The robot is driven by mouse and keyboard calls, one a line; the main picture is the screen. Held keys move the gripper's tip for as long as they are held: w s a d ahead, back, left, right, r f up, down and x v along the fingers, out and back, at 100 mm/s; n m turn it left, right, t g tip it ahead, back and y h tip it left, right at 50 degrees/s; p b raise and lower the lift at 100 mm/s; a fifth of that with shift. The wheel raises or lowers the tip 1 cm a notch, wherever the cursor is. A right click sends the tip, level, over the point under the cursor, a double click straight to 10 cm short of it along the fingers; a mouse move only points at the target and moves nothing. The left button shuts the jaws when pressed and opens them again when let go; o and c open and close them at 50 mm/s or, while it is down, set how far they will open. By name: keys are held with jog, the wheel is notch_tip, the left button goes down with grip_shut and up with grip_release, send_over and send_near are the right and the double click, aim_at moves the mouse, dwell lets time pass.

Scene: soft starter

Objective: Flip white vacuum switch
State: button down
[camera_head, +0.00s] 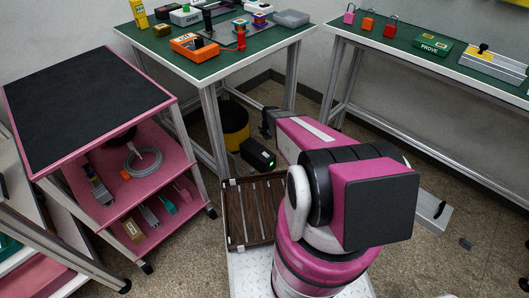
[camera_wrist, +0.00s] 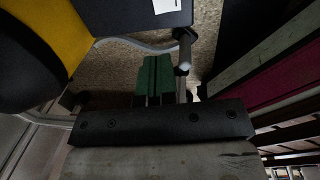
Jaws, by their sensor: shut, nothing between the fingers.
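In the wrist view, my gripper (camera_wrist: 154,62) is shut and empty, its two green fingers side by side. Beyond the fingertips is a dark box (camera_wrist: 125,17) with a white patch (camera_wrist: 167,5) on its face, cut by the top edge. I cannot tell whether this patch is the white vacuum switch. A yellow and black body (camera_wrist: 75,28), likely the vacuum, fills the upper left. In the head view, the yellow and black vacuum (camera_head: 235,127) stands on the floor under the green-topped table. My gripper (camera_head: 267,123) reaches in to its right; its fingertips are unclear there.
A grey hose (camera_wrist: 130,41) crosses behind my fingers. A black box (camera_head: 258,153) with a green light shows near my gripper. The table's legs (camera_head: 211,125) stand close by. A pink cart (camera_head: 130,170) is at left, and a second green-topped table (camera_head: 400,42) is at right.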

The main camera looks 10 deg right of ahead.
aim_at(266, 155)
jog(key=f, duration=0.4)
jog(key=w+f, duration=0.1)
jog(key=f, duration=0.4)
jog(key=a+f, duration=0.1)
jog(key=f, duration=0.4)
jog(key=shift+w, duration=0.2)
jog(key=shift+f, duration=0.15)
jog(key=shift+s+d+r, duration=0.25)
jog(key=shift+s+d, duration=0.15)
jog(key=shift+s, duration=0.2)
dwell(0.3)
